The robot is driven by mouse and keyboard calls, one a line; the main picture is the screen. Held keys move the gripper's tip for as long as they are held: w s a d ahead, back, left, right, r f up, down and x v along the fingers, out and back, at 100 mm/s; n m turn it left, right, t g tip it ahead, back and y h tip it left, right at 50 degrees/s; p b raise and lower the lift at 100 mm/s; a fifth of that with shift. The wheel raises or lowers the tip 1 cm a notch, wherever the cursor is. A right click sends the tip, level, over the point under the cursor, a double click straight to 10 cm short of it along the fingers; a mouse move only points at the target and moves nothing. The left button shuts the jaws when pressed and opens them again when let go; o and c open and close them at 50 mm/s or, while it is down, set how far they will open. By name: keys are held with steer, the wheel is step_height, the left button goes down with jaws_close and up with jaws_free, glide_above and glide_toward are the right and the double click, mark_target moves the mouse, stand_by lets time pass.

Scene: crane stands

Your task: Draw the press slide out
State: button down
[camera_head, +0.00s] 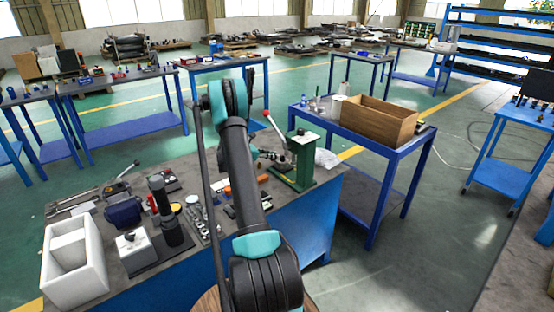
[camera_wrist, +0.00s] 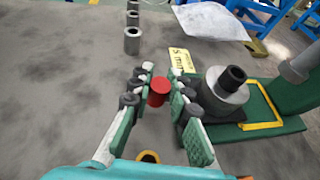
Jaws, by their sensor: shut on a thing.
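A green press (camera_head: 303,162) stands at the right end of the workbench, with a lever ending in a red ball (camera_head: 267,113). In the wrist view its green base (camera_wrist: 277,110) is at the right. A grey stepped round piece (camera_wrist: 224,92) with a black top stands at the base's left end. My gripper (camera_wrist: 159,88) is just left of this piece, its fingers closed on a short red knob (camera_wrist: 159,92). What the knob is fixed to is hidden. My arm hides most of my gripper in the head view.
A yellow tag (camera_wrist: 181,59) lies just beyond the fingers. Several grey sleeves (camera_wrist: 132,41) stand farther off, and a clear bag (camera_wrist: 211,22) lies at the back. The bench (camera_wrist: 62,75) left of my gripper is bare. A blue table with a wooden box (camera_head: 378,122) stands at the right.

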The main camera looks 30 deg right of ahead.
steer(key=shift+w, duration=0.3)
steer(key=c, duration=1.7)
jaws_free()
steer(key=shift+a, duration=0.1)
steer(key=v, duration=1.2)
